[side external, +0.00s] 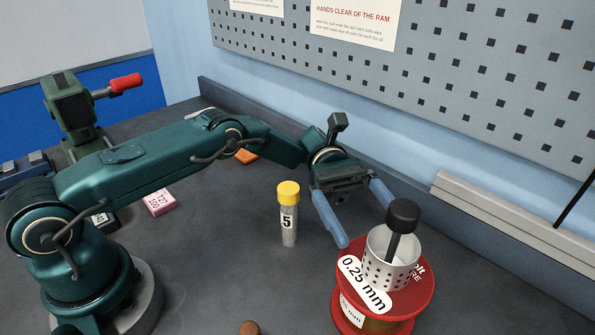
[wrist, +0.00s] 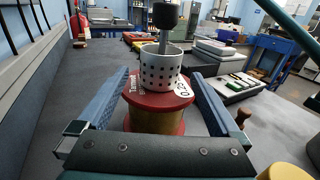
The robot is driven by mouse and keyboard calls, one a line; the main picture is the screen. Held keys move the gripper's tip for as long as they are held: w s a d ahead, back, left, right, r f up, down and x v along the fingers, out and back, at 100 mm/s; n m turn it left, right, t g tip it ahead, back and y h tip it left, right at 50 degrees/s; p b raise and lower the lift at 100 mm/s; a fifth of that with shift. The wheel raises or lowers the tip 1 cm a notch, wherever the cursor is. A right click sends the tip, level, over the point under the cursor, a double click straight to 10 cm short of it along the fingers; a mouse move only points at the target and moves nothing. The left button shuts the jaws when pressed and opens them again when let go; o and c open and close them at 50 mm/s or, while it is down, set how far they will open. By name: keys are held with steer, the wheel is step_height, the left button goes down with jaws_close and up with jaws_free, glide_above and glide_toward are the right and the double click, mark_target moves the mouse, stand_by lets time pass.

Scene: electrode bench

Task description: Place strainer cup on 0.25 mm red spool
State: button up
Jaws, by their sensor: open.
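The strainer cup (side external: 391,262) is a perforated metal cup standing upright on top of the 0.25 mm red spool (side external: 426,285). A black-knobbed rod (side external: 403,216) stands in the cup. In the wrist view the cup (wrist: 160,72) rests on the spool's red top flange (wrist: 140,98), with the copper-coloured winding (wrist: 157,122) below. My gripper (side external: 366,220) is open and empty, with blue fingers spread behind the spool in the side view. In the wrist view my gripper (wrist: 157,95) has one finger at each side of the spool, apart from the cup.
A yellow-capped vial marked 5 (side external: 288,215) stands left of my gripper. A pink block (side external: 159,202) and an orange piece (side external: 246,156) lie farther left. A brown knob (side external: 249,328) shows at the front edge. A grey rail (side external: 515,220) runs along the wall behind the spool. The bench between vial and spool is clear.

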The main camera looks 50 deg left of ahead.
mark_target(379, 232)
steer(key=r+t+y, duration=0.1)
steer(key=a+r+m+y, duration=0.1)
steer(key=r, duration=0.1)
steer(key=r+m+t+y, duration=0.1)
steer(key=y, duration=0.1)
steer(key=shift+s+a+r+t, duration=0.15)
steer(key=shift+a+r+t, duration=0.15)
steer(key=shift+a+r, duration=0.1)
steer(key=s+a+m+t+y, duration=1)
steer(key=s+a+t+y, duration=0.1)
steer(key=s+a, duration=0.3)
steer(key=shift+s+a+r+m+y, duration=0.3)
steer(key=shift+s+a+r+y, duration=0.15)
steer(key=shift+s, duration=0.3)
